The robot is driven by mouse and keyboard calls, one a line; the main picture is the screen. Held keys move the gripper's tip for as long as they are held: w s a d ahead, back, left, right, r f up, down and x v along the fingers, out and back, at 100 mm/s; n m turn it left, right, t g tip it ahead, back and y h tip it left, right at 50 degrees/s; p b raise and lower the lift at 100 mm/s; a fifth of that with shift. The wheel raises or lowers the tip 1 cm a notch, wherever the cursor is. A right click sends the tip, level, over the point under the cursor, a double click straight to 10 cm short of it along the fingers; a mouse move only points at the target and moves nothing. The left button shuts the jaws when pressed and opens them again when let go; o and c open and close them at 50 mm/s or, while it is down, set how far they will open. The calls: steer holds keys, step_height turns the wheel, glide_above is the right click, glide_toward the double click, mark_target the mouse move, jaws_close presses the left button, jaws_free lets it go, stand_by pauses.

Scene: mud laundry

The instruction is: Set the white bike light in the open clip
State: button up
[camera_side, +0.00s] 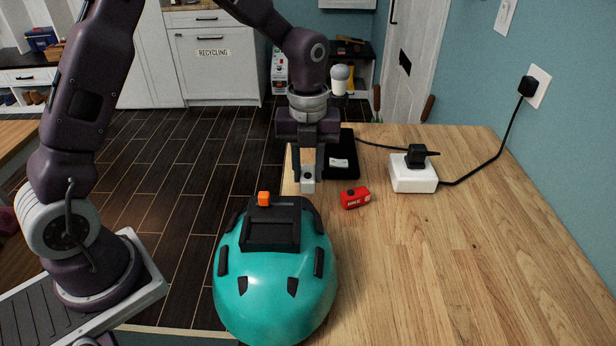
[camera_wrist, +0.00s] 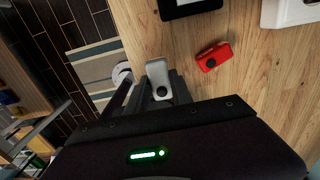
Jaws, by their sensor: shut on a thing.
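The white bike light (camera_side: 308,184) is a small pale block with a dark round lens or button. My gripper (camera_side: 308,172) is shut on it and holds it pointing down, beyond the helmet near the table's left edge. In the wrist view the light (camera_wrist: 158,76) sticks out between the fingers (camera_wrist: 160,98). A teal helmet (camera_side: 270,275) lies in front, with a black mount (camera_side: 271,228) on top and an orange piece (camera_side: 264,198) at its far edge. This may be the clip; I cannot tell whether it is open. The helmet does not show in the wrist view.
A red light-like block (camera_side: 355,198) lies on the wooden table (camera_side: 450,260), right of my gripper. A flat black box (camera_side: 341,160) is behind it. A white power block (camera_side: 413,177) with a plug and cable stands farther right. The table's right front is clear.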

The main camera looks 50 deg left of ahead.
mark_target(308, 173)
steer(key=shift+r, duration=0.45)
step_height(308, 173, up, 19)
steer(key=s+d+n, duration=0.5)
steer(key=s+n, duration=0.4)
steer(key=s+d+n, duration=0.5)
steer(key=s+n, duration=0.3)
steer(key=n, duration=0.1)
steer(key=shift+f, duration=4.9)
steer(key=shift+f, duration=1.15)
